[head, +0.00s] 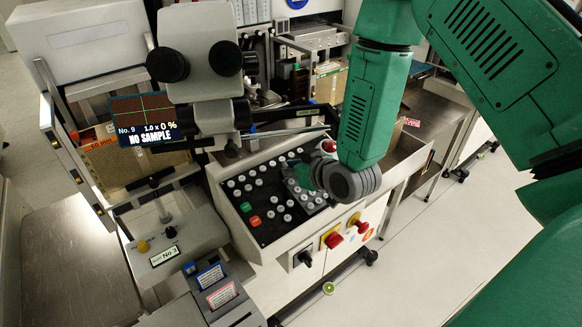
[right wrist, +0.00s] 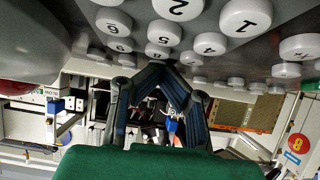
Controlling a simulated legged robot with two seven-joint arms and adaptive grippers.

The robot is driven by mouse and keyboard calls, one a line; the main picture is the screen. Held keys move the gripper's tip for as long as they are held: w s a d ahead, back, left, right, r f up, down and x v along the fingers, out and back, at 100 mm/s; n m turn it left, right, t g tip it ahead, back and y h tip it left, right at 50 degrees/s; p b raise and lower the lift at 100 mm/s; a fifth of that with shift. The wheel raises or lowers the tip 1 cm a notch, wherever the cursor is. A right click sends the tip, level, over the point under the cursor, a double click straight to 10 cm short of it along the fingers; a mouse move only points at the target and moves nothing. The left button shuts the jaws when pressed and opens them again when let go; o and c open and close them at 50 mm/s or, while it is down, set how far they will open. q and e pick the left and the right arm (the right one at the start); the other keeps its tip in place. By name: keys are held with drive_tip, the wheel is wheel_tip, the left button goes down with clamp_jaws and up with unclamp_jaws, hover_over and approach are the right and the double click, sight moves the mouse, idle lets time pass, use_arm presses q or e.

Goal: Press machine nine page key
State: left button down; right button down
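The control panel (head: 262,222) of the machine bears rows of round white keys, with one green and one red square key at its left. The screen (head: 144,120) above it reads "No. 9" and "NO SAMPLE". My right gripper (right wrist: 166,72) reaches over the panel's right part; in the head view my wrist largely hides it. In the right wrist view its fingertips meet, with nothing seen between them, close to the number keys. The keys 1 (right wrist: 247,18) and 2 (right wrist: 178,8) read upside down there. I cannot tell which key is the page key. My left gripper is out of view.
Black, red and yellow-backed knobs (head: 332,238) line the panel's front face. A microscope head (head: 200,60) stands over the machine's left part. A box labelled No. 3 (head: 165,255) sits at the lower left. The floor (head: 430,260) at right is mostly clear.

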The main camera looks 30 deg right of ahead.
sight(308, 195)
drive_tip(key=shift+s+d+f, duration=0.15)
drive_tip(key=shift+s+f, duration=0.15)
drive_tip(key=shift+f, duration=0.3)
drive_tip(key=shift+s+r+g, duration=0.15)
drive_tip(key=shift+s+g, duration=0.15)
drive_tip(key=shift+s, duration=0.05)
drive_tip(key=v, duration=0.6)
drive_tip(key=shift+w+d+r, duration=0.15)
drive_tip(key=shift+d+r, duration=0.05)
drive_tip(key=shift+r, duration=0.05)
drive_tip(key=shift+s+r, duration=0.25)
drive_tip(key=shift+s+a+r, duration=0.1)
drive_tip(key=shift+a+r, duration=0.1)
drive_tip(key=shift+a, duration=0.2)
drive_tip(key=shift+d, duration=0.35)
drive_tip(key=shift+a, duration=0.3)
drive_tip(key=shift+d, duration=0.1)
idle(4.8)
